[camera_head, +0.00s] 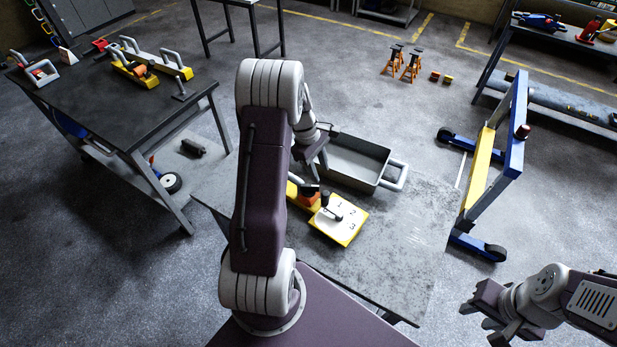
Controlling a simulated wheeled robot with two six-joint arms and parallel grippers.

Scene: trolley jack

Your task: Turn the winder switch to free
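A white plate (341,226) with a yellow edge and printed numbers lies on the grey workbench. A black switch lever (331,211) stands on it, near the plate's left side; the word "free" cannot be read. A yellow and orange body (306,197) joins the plate behind and to the left, partly hidden by my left arm. My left gripper (318,158) hangs behind and above the plate, pointing down, apart from the lever as far as I can see; its finger opening is unclear. My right gripper (487,314) is at the lower right, open and empty, far from the switch.
A grey tray (397,178) with a handle sits on the workbench (405,236) behind the plate. A dark table (110,107) with yellow tools stands at left. A blue and yellow frame (486,165) stands on the floor at right. The bench's right front is clear.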

